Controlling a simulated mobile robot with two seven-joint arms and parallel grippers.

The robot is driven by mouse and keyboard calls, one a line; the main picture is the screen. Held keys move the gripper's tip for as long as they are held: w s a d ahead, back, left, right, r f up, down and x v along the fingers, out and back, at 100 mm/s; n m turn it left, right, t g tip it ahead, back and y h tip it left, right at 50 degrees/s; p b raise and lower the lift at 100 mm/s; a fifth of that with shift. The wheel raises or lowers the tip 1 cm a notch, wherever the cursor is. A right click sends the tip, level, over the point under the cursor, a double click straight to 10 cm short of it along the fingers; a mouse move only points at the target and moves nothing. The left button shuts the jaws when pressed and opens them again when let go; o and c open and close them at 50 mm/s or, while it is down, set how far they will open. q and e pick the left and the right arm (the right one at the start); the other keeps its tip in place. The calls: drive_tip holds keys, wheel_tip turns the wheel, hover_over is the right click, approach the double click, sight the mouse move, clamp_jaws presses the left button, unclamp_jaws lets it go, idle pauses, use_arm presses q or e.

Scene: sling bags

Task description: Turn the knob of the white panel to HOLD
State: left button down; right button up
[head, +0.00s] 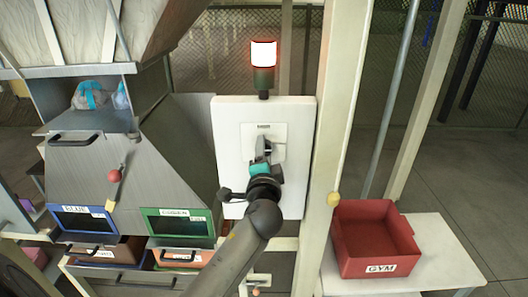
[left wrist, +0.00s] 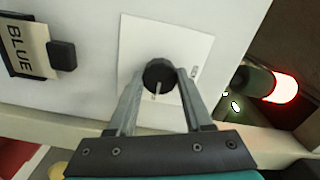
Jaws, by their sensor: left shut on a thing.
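The white panel (head: 230,130) stands upright in the middle of the head view, with a paler square plate (head: 277,131) on it. The dark round knob (left wrist: 160,74) sits on that plate, which also shows in the left wrist view (left wrist: 135,50). A light pointer line on the knob points toward the bottom of the wrist picture. My left gripper (left wrist: 161,78) has one finger on each side of the knob and is shut on it. In the head view the gripper (head: 263,150) largely hides the knob. The plate's small lettering is unreadable. My right gripper is not in view.
A lit red-rimmed lamp (head: 263,53) stands above the panel. A cream post (head: 337,130) is close on its right. A red GYM bin (head: 365,250) sits on a white table. A grey chute (head: 120,160) with BLUE and green-framed windows is left. A BLUE card (left wrist: 30,50) shows beside the plate.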

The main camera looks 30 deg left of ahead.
use_arm(q)
drive_tip(key=shift+m, duration=0.4)
drive_tip(key=shift+c, duration=1.5)
unclamp_jaws()
drive_tip(key=shift+s+d, duration=0.1)
drive_tip(key=b+v, duration=0.3)
drive_tip(key=v, duration=1.2)
drive_tip(key=shift+b, duration=0.3)
